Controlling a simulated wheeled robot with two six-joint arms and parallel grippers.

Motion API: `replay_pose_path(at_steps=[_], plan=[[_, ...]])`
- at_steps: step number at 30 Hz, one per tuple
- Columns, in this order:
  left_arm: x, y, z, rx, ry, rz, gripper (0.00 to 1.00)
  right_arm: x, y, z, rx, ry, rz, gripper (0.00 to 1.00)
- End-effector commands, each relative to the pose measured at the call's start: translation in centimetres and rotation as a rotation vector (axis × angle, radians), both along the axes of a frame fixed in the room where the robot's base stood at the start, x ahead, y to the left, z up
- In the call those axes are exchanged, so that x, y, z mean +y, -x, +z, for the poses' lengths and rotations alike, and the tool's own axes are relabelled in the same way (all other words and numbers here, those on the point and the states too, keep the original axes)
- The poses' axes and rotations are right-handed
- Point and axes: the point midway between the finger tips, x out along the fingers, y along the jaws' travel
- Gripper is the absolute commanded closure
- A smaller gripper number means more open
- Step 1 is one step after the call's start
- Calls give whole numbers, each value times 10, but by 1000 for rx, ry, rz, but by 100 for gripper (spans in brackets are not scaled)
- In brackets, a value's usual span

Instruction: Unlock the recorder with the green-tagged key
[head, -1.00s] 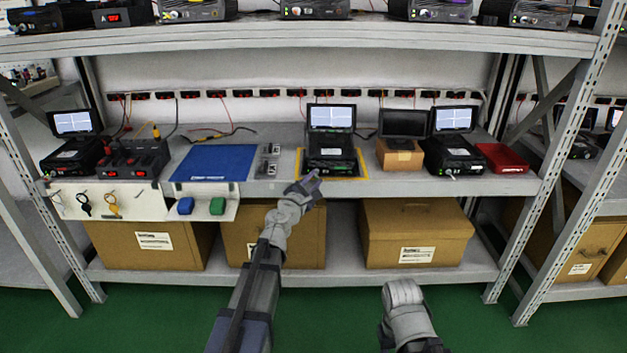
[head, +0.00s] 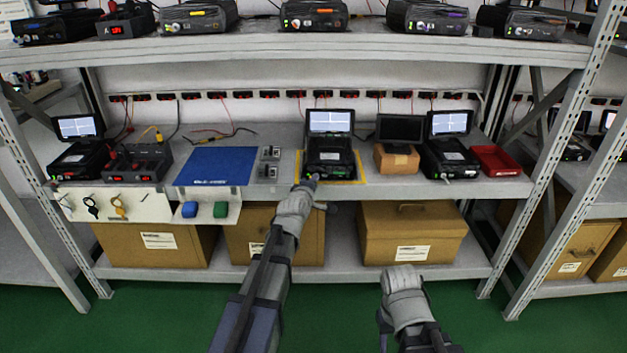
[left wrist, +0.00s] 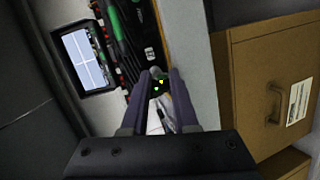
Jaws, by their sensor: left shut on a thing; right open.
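The recorder (head: 331,160) is a black case with its lit screen (head: 330,122) raised, standing in a yellow-outlined square on the shelf. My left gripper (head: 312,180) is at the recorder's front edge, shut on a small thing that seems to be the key. The fingers mostly hide it, and I cannot make out a green tag or whether it is in a lock. In the left wrist view the fingertips (left wrist: 156,76) are close to the recorder's front (left wrist: 128,45). My right gripper (head: 403,283) is open and low in front of the shelves, apart from everything.
A key panel (head: 70,213) at the left carries a dark-tagged key (head: 91,207) and a yellow-tagged one (head: 118,206).

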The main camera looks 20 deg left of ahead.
Motion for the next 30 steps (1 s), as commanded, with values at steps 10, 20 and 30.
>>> replay_pose_path(at_steps=[10,20,30], plan=[[-4,0,1,81,-304,-2,100,0,0,12,0,2,-3,50],[-5,0,0,133,-510,0,100,-1,0,15,0,2,-3,50],[-5,0,0,158,-602,1,100,-1,0,16,0,2,-4,50]])
